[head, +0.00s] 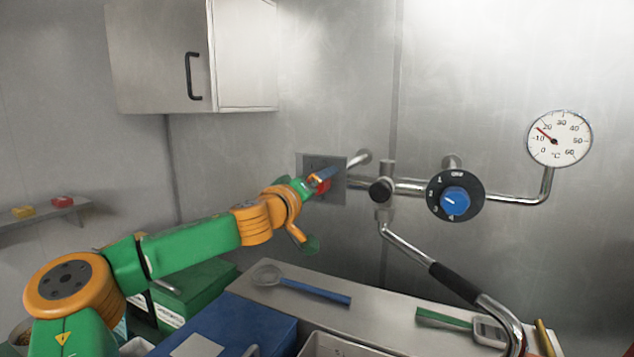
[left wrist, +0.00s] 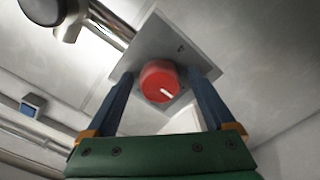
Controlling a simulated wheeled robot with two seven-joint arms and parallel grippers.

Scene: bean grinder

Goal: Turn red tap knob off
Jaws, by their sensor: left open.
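The red tap knob (left wrist: 158,82) is round with a white line on its face. It sits on a square grey metal plate (left wrist: 190,45). In the head view the knob (head: 323,186) is partly hidden by my left gripper (head: 322,177). In the left wrist view my left gripper (left wrist: 163,95) is open, with one blue finger on each side of the knob. I cannot tell whether the fingers touch it. The white line points toward the lower right in the wrist view. My right gripper is not in view.
A blue dial knob (head: 455,202) on a black disc and a thermometer gauge (head: 560,139) are to the right. A pipe with a black-gripped lever (head: 455,279) hangs over the counter. A strainer (head: 268,276) lies on the counter (head: 375,318). A wall cabinet (head: 160,60) is upper left.

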